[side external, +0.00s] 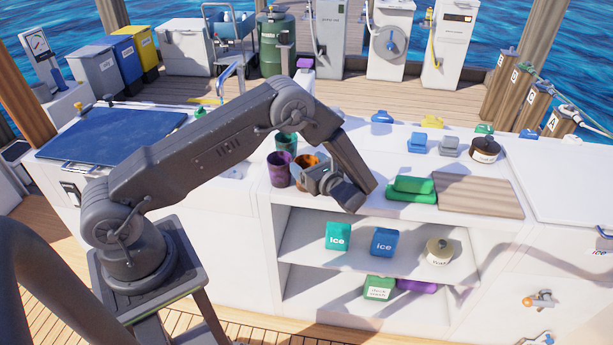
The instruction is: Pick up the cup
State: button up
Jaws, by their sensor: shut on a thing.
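An orange-brown cup (303,163) is to the right, partly hidden by my gripper (306,178). My gripper comes in from the right, low over the counter, and is shut on the orange-brown cup. The fingertips are mostly hidden, and I cannot tell whether this cup touches the counter.
Green blocks (411,190) and a wooden board (478,195) lie to the right on the counter. Ice packs (384,242) and a round tin (439,251) sit on the shelf below. A blue panel (110,138) is at the left.

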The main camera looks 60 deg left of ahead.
jog(key=shift+c, duration=1.2)
notch_tip(320, 180, up, 15)
jog(key=s+a+n+g+h, duration=0.3)
jog(key=s+a+n+g, duration=0.25)
jog(key=s+a, duration=0.45)
jog(key=s+a+n+g+h, duration=0.2)
jog(key=s+a+n+g, duration=0.2)
jog(key=s+a+g, duration=0.6)
notch_tip(320, 180, down, 7)
jog(key=s+d+t, duration=0.2)
jog(key=t, duration=0.1)
jog(key=w+a+f, duration=0.3)
jog(key=w+a, duration=0.6)
jog(key=a, duration=0.1)
jog(key=shift+a, duration=0.1)
